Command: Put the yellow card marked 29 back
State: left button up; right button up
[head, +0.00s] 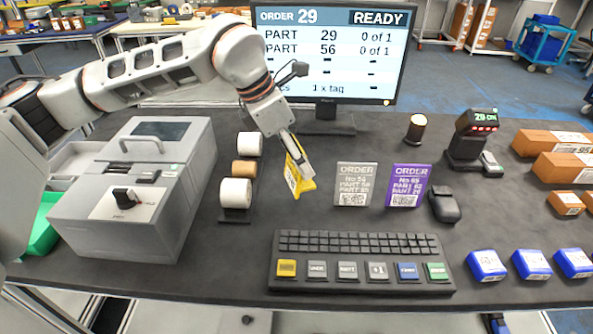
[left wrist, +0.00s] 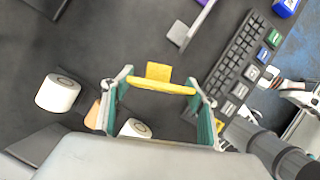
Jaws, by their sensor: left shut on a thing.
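My left gripper (head: 300,160) is shut on the yellow card (head: 294,172), just above or at the table between the label rolls and the grey card. The card is tilted, and its printed face is partly hidden by the fingers; I cannot read its number. In the left wrist view the yellow card (left wrist: 160,84) spans between the two fingers of the left gripper (left wrist: 160,92). I cannot tell whether its lower edge touches the table. The grey order card (head: 355,184) and purple order card (head: 408,185) stand to its right.
A monitor (head: 330,50) reads ORDER 29, READY. A keyboard (head: 360,262) lies in front, label rolls (head: 236,193) and a grey printer (head: 130,195) at left. A scanner (head: 475,135), a mouse-like black device (head: 444,205), brown boxes (head: 560,165) and blue boxes (head: 531,264) are at right.

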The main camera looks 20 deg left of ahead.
aim_at(293, 164)
pick_arm(q)
jog(key=shift+f, duration=2.2)
jog(key=shift+f, duration=0.15)
jog(key=o, duration=1)
jog(key=shift+a+r, duration=0.1)
jog(key=shift+r, duration=0.4)
jog(key=v, duration=1.1)
jog(key=shift+r, duration=0.2)
